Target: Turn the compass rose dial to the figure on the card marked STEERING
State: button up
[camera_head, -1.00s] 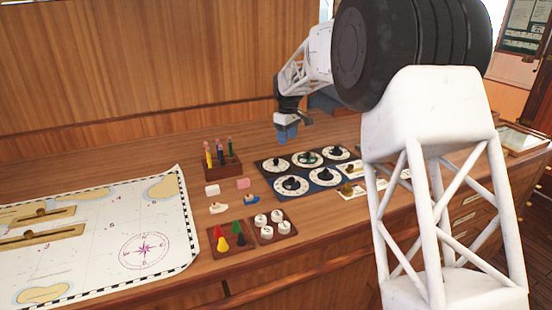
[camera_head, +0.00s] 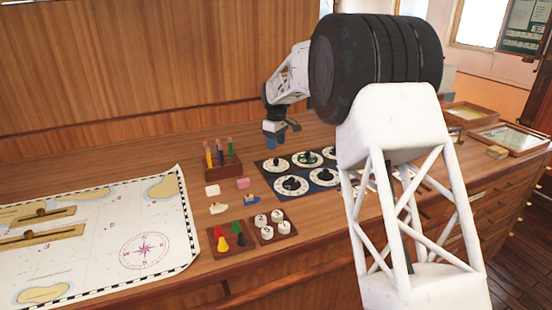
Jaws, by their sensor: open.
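A dark panel (camera_head: 263,166) on the wooden desk bears several round white dials with black knobs. One of its dials (camera_head: 307,158) has a greenish centre; the markings are too small to tell which dial is the compass rose. My gripper (camera_head: 275,138) is open and empty, pointing down above the panel's back left corner, apart from the dials. My arm hides the panel's right side and the cards beyond it, of which only slivers show. I cannot make out a STEERING label.
A pencil holder (camera_head: 224,166) stands left of the panel. Pink and white erasers, a tray of coloured cones (camera_head: 229,238) and a tray of white round pieces (camera_head: 272,227) lie nearby. A chart (camera_head: 95,240) covers the left of the desk.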

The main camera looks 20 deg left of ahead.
aim_at(276, 160)
jog(key=shift+f, duration=3.45)
jog(key=c, duration=0.9)
